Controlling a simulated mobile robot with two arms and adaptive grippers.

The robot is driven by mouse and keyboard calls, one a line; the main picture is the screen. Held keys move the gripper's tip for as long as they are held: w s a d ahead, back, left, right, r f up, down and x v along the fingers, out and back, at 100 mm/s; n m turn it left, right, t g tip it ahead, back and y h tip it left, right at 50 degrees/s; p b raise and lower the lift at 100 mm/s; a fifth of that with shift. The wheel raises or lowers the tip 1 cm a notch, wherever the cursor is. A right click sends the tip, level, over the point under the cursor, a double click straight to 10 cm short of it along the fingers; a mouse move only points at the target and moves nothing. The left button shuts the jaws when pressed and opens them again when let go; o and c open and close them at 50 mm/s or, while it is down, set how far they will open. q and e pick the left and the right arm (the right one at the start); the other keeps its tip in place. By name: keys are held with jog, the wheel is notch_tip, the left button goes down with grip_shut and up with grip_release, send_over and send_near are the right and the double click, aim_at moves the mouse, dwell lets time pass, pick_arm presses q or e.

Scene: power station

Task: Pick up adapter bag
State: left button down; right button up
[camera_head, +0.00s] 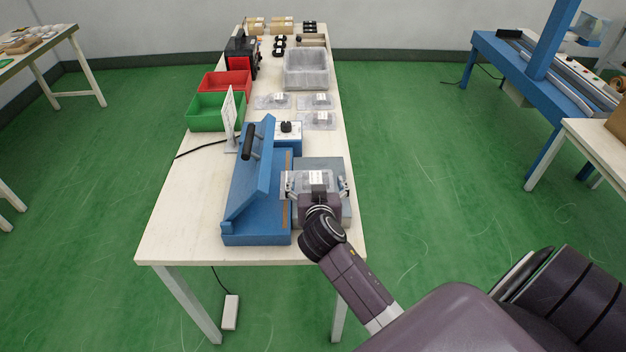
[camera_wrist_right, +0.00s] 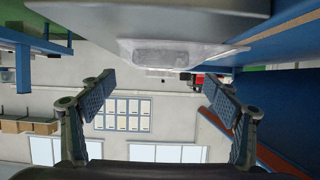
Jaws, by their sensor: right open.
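A clear adapter bag (camera_head: 317,177) with a white label and a grey item lies on the grey platform (camera_head: 335,164) beside the blue sealer (camera_head: 247,195). My right gripper (camera_head: 318,187) is at the near side of this bag, with one finger at its left and one at its right. In the right wrist view, the open fingers (camera_wrist_right: 160,84) have clear space between them, and the bag (camera_wrist_right: 172,53) shows above that gap at the platform's edge. Whether the fingers touch the bag, I cannot tell. Three more clear bags (camera_head: 318,120) lie farther back on the table. My left gripper is not in view.
The white table (camera_head: 185,215) also holds a green bin (camera_head: 215,112), a red bin (camera_head: 225,83), a grey crate (camera_head: 306,72) and a blue control box (camera_head: 288,137). The sealer's raised blue lid stands close to my gripper's left. Green floor is clear right of the table.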

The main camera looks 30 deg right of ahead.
aim_at(316, 179)
jog(key=shift+w+d+f, duration=0.55)
jog(key=shift+w+f, duration=0.25)
jog(key=shift+w, duration=0.05)
jog(key=shift+p+x, duration=0.3)
jog(key=shift+x, duration=0.75)
jog(key=c, duration=1.4)
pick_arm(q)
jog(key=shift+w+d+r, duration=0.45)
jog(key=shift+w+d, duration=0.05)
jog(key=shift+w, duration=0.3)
